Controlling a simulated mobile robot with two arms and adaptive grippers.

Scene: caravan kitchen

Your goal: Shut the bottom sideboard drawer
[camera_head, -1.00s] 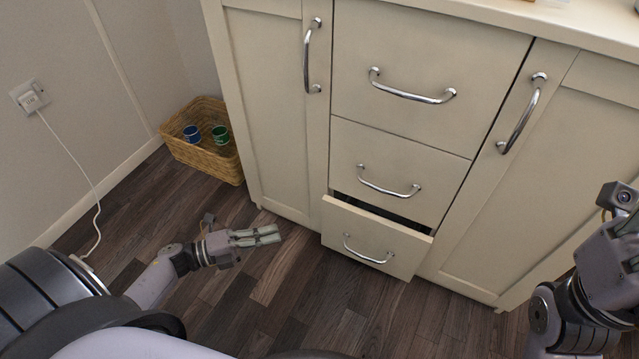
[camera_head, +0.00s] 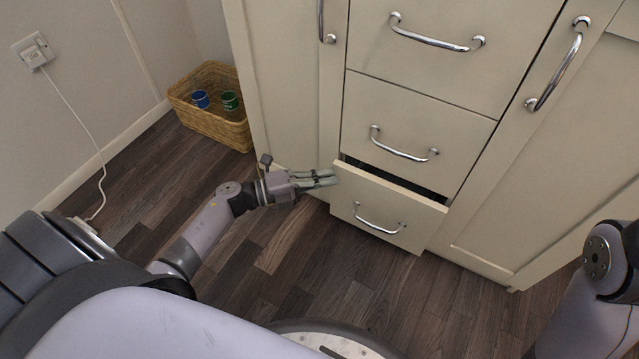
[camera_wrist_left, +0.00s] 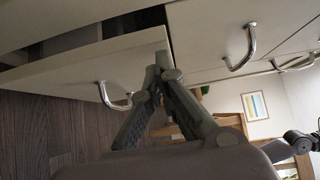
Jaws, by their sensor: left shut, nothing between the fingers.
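The bottom sideboard drawer (camera_head: 378,214) is cream with a curved chrome handle (camera_head: 380,220). It stands partly open, with a dark gap above its front. In the left wrist view the drawer front (camera_wrist_left: 85,75) juts out from the cabinet at the left. My left gripper (camera_head: 334,178) is shut and empty, at the upper left corner of the drawer front. In the left wrist view its fingertips (camera_wrist_left: 163,62) are close to the drawer's edge; I cannot tell whether they touch. My right arm shows at the right edge, but its gripper is out of view.
The sideboard (camera_head: 285,90) has two closed drawers above and a door on each side. A wicker basket (camera_head: 215,128) with a blue cup (camera_head: 201,99) and a green cup (camera_head: 230,100) stands left of it. A charger cable (camera_head: 85,125) hangs at the left wall. Wooden floor in front is clear.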

